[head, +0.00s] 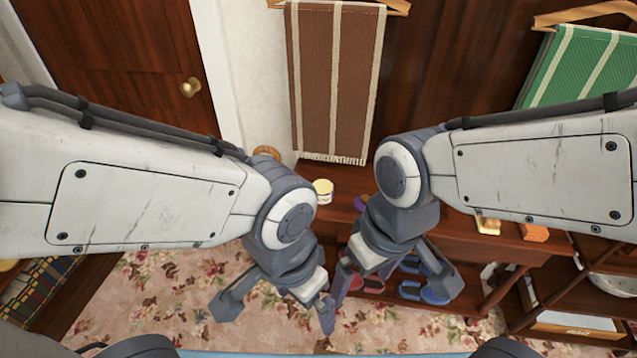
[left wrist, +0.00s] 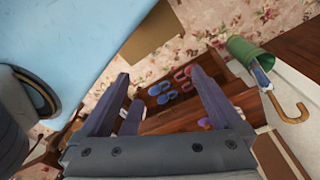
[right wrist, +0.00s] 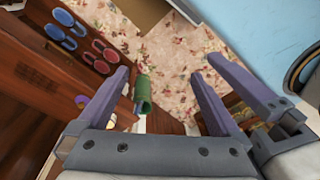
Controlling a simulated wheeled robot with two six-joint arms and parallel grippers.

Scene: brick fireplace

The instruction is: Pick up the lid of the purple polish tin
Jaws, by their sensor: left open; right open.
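A small purple item (head: 361,202), likely the purple polish tin, sits on the dark wooden bench top, partly hidden behind my right arm. It also shows small in the left wrist view (left wrist: 205,123) and the right wrist view (right wrist: 82,101); I cannot make out its lid. My left gripper (head: 275,314) is open and empty, low in front of the bench. My right gripper (head: 390,293) is open and empty in front of the lower shelf. Both are apart from the purple item, which lies farther back.
A cream tin (head: 322,190) stands left of the purple item on the bench. Red and blue slippers (left wrist: 168,97) lie on the lower shelf. A green umbrella stand (left wrist: 250,60) is beside the bench. A brown striped cloth (head: 335,80) hangs behind. My two grippers are close together.

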